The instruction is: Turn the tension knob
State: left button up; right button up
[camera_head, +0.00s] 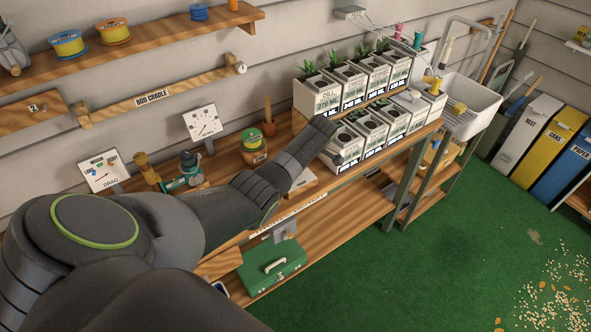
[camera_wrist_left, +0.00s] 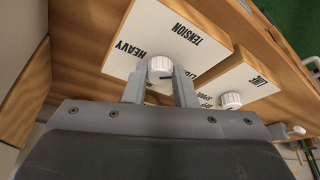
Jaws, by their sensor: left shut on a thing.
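The tension knob (camera_wrist_left: 160,65) is a small white knob on a white panel (camera_wrist_left: 190,20) printed TENSION and HEAVY, in the left wrist view. My left gripper (camera_wrist_left: 159,76) is shut on it, with one grey finger on each side. Part of the panel lettering is hidden behind the gripper. In the head view my left arm (camera_head: 262,183) reaches from the left across the workbench; its fingers and the knob cannot be made out there. My right gripper is in neither view.
Several white planters (camera_head: 325,98) stand on the bench near the arm's end. A green toolbox (camera_head: 272,268) sits on the lower shelf.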

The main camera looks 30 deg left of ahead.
pick_arm(q)
jog(key=shift+w+r+n, duration=0.1)
jog(key=shift+w+n, duration=0.05)
jog(key=shift+n, duration=0.15)
jog(key=o, duration=1)
jog(key=shift+p+v, duration=0.85)
jog(key=shift+v, duration=7.8)
jog(key=shift+a, duration=0.15)
